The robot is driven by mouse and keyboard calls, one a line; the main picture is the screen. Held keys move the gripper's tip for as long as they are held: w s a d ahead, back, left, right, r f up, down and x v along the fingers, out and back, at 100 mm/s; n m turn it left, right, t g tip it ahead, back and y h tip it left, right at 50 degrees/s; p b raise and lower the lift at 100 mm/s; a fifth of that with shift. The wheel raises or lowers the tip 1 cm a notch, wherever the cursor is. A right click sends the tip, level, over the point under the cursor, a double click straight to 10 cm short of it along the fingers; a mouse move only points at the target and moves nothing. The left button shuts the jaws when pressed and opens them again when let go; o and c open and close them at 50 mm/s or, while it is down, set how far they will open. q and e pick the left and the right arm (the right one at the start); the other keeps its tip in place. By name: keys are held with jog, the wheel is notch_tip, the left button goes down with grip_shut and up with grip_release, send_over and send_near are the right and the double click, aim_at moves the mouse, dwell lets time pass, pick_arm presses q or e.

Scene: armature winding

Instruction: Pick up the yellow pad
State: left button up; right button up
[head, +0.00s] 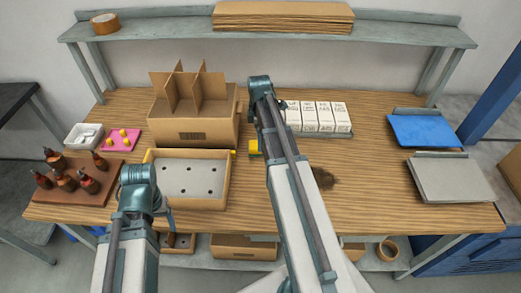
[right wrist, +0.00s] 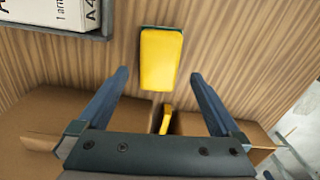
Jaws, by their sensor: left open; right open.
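The yellow pad (head: 254,147) lies on the wooden table right of the cardboard boxes, partly hidden by my right arm in the head view. In the right wrist view the yellow pad (right wrist: 161,58) shows whole, a rounded yellow block with a dark green edge at its top. My right gripper (right wrist: 160,76) is open and empty; its fingertips show on either side of the pad's near end, apart from it. My left gripper (head: 169,213) is open near the front of the low tray, mostly hidden by its arm.
A divided cardboard box (head: 195,122) and a low tray with holes (head: 225,196) stand to the left. A row of white boxes (head: 320,117) is behind the pad to the right. Brown bottles (head: 68,182) stand far left.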

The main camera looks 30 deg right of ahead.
jog(key=f+b, duration=0.4)
jog(key=f, duration=0.1)
jog(key=shift+d+b, duration=0.2)
jog(key=shift+b, duration=0.2)
jog(key=c, duration=1.3)
jog(key=shift+o, duration=0.2)
jog(key=shift+r, duration=0.1)
jog(key=shift+r+p, duration=0.8)
jog(key=shift+p, duration=0.2)
notch_tip(320, 180, up, 2)
jog(key=shift+r+p, duration=0.1)
jog(key=shift+p, duration=0.9)
jog(key=s+d, duration=0.1)
jog(key=s, duration=0.4)
jog(key=s+d, duration=0.2)
jog(key=s, duration=0.3)
jog(key=s+d+r+p, duration=0.1)
jog(key=s+d, duration=0.1)
jog(key=s, duration=0.3)
jog(key=shift+d, duration=0.25)
